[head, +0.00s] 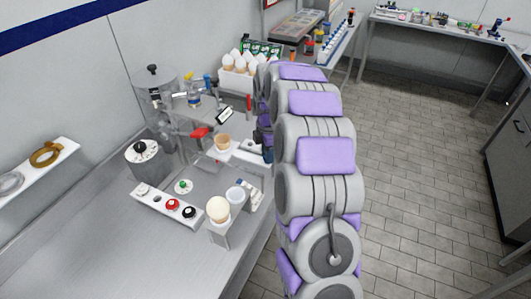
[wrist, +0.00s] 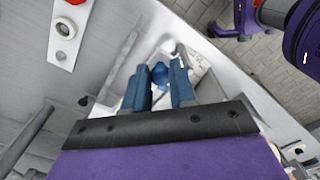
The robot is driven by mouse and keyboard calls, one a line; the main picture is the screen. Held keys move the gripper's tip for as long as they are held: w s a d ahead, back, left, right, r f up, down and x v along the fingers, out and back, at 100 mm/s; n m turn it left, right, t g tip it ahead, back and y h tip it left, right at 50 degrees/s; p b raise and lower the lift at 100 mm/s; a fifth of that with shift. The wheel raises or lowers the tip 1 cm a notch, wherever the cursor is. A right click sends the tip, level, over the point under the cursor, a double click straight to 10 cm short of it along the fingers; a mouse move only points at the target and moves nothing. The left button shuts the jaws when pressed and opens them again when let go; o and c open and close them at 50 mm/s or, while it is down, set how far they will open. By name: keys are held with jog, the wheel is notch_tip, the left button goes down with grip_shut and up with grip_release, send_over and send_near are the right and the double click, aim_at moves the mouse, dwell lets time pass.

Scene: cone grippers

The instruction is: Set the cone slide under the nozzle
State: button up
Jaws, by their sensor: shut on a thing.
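The cone slide is a pale plate (head: 246,155) on the bench, and a tan cone (head: 222,142) stands at its left end. The nozzle is part of the grey dispenser near its red handle (head: 200,132); its tip is hard to make out. In the head view the cone stands a little to the right of the red handle. In the wrist view my gripper (wrist: 160,88) has its two blue fingers on either side of a round blue knob (wrist: 160,74), shut on it. My arm hides most of the gripper in the head view.
A panel with red and dark buttons (head: 172,204) lies at the front left. A stand with a pale scoop-topped cone and white cup (head: 225,235) is near the bench's front edge. A rack of cones (head: 238,80) stands behind. Bare bench (head: 110,250) lies front left.

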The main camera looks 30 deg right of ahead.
jog(key=shift+w+d, duration=0.15)
jog(key=shift+d, duration=0.2)
jog(key=shift+c, duration=0.7)
jog(key=shift+w+a+f, duration=0.1)
jog(key=shift+w+a, duration=0.1)
jog(key=shift+a, duration=0.5)
grip_shut()
jog(key=shift+w, duration=0.1)
